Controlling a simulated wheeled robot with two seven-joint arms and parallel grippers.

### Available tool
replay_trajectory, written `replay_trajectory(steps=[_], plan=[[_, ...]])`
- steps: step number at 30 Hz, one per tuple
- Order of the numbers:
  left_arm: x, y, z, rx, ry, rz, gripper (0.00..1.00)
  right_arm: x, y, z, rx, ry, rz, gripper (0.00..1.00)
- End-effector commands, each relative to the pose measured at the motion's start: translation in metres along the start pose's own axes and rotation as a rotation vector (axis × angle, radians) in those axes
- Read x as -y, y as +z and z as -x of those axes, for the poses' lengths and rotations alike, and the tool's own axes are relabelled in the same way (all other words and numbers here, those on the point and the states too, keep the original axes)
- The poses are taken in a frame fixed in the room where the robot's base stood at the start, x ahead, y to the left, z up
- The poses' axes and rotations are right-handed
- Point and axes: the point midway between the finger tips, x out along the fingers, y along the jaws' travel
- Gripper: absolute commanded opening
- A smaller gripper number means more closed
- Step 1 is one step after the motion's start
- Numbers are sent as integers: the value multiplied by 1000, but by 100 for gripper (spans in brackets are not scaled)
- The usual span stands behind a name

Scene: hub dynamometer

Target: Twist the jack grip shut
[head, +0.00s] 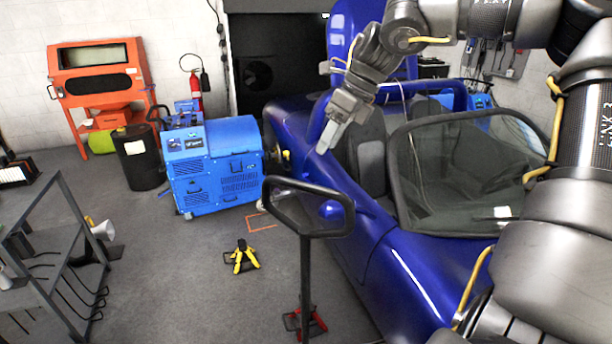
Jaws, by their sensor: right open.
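The jack's grip (308,186) is a black loop handle on top of a dark upright post (306,275). The post rises from a small red jack (305,324) on the floor beside the blue car. My right gripper (328,138) is above and slightly right of the loop in the picture, apart from it. Its fingers point down, open and with nothing seen between them. My left gripper is not in view. How the grip joins the jack is too small to tell.
The blue car (410,285) fills the right, close to the post. A blue generator (213,168) stands behind left. A yellow stand (243,258) sits on the floor. A dark shelf rack (60,250) is at far left. Floor between is mostly clear.

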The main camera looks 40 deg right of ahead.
Motion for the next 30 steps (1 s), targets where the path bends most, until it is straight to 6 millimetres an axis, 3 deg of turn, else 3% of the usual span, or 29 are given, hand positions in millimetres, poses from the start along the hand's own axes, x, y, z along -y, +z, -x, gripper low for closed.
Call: replay_trajectory(steps=[5, 18, 24, 30], plan=[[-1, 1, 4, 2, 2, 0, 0, 0, 0, -13, -1, 3, -2, 42], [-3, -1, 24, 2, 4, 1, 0, 0, 0, -89, 0, 3, -4, 42], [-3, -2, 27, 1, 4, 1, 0, 1, 1, -105, 3, 1, -4, 42], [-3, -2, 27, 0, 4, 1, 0, 1, 1, -108, 5, 0, -4, 42]])
